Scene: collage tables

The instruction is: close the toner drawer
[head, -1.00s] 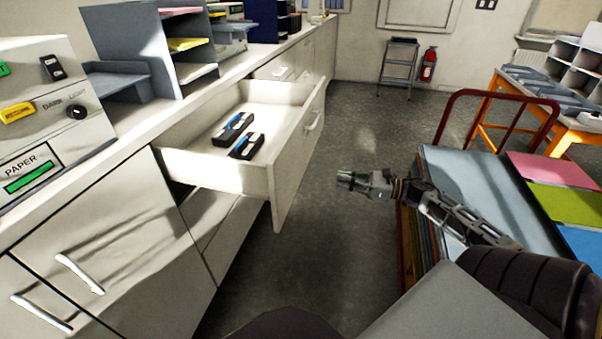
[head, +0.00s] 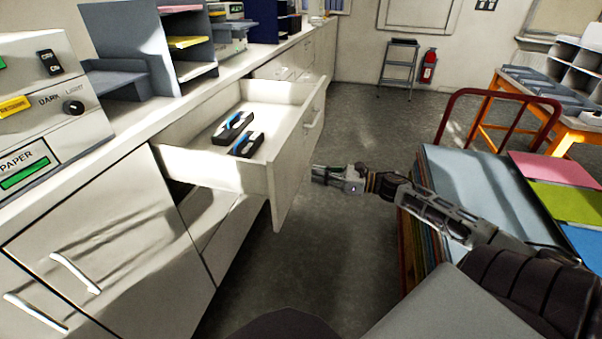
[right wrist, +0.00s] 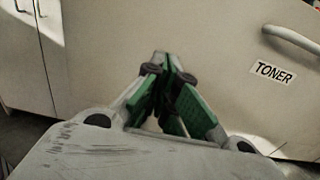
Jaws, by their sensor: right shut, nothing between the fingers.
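The toner drawer (head: 297,165) is pulled well out of the white counter. Two black cartridges with blue parts (head: 233,127) lie inside it. Its front has a bar handle (head: 313,121). In the right wrist view the drawer front (right wrist: 190,40) fills most of the picture, with a TONER label (right wrist: 273,73) and part of the handle (right wrist: 292,41) at the right. My right gripper (head: 318,175) is shut and empty, with its tips (right wrist: 167,65) pointing at the drawer front; I cannot tell whether they touch it. My left gripper is not in view.
A cart with coloured sheets (head: 468,185) and a red rail (head: 500,93) stands at the right. A copier panel (head: 50,105) and grey paper shelves (head: 130,45) stand on the counter. Closed cabinet doors (head: 110,240) are at lower left. Grey floor (head: 375,130) is clear beyond the drawer.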

